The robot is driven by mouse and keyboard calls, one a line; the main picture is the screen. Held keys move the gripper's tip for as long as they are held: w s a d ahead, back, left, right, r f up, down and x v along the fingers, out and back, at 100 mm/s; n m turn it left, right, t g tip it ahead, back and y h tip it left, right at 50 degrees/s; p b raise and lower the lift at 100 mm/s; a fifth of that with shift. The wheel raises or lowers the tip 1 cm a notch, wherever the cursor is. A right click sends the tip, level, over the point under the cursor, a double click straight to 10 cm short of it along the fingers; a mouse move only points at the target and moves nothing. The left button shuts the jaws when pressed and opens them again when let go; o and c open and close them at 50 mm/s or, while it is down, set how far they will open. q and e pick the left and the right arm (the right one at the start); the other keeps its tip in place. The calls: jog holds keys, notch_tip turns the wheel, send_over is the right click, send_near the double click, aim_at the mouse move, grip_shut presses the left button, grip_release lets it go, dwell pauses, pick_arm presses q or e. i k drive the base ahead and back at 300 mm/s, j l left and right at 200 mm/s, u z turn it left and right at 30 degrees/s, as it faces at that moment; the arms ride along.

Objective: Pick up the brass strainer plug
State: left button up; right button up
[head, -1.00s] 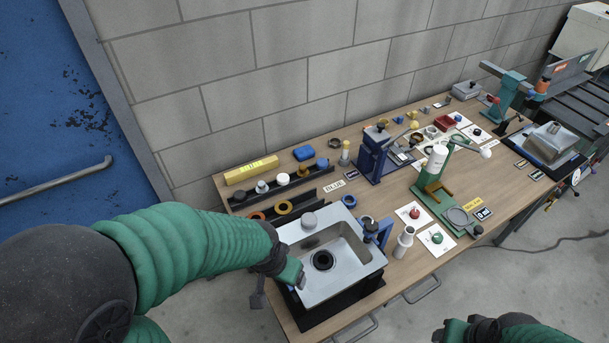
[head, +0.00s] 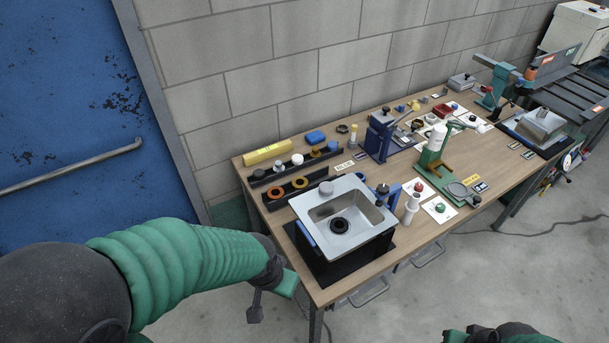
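My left gripper (head: 271,297) is in front of the table's left corner, left of the sink and well short of the rack. Its two fingers are apart with nothing between them. My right gripper (head: 492,334) is at the bottom edge, partly cut off, and its fingers cannot be made out.
A front rack (head: 324,178) holds orange rings. A yellow box (head: 267,153) lies behind the racks. A blue press (head: 381,135) stands farther right.

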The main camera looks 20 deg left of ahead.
aim_at(315, 152)
jog(key=k+z, duration=0.15)
jog(key=z, duration=0.25)
jog(key=k+z, duration=0.15)
jog(key=z, duration=0.2)
jog(key=k+l+z, duration=0.15)
jog(key=z, duration=0.25)
jog(key=k+l+z, duration=0.1)
jog(key=z, duration=0.3)
jog(key=j+z, duration=0.1)
jog(key=j, duration=1.85)
jog(key=j+z, duration=0.15)
jog(key=j, duration=0.8)
jog(key=k+j, duration=0.15)
jog(key=j, duration=0.8)
jog(key=z, duration=0.05)
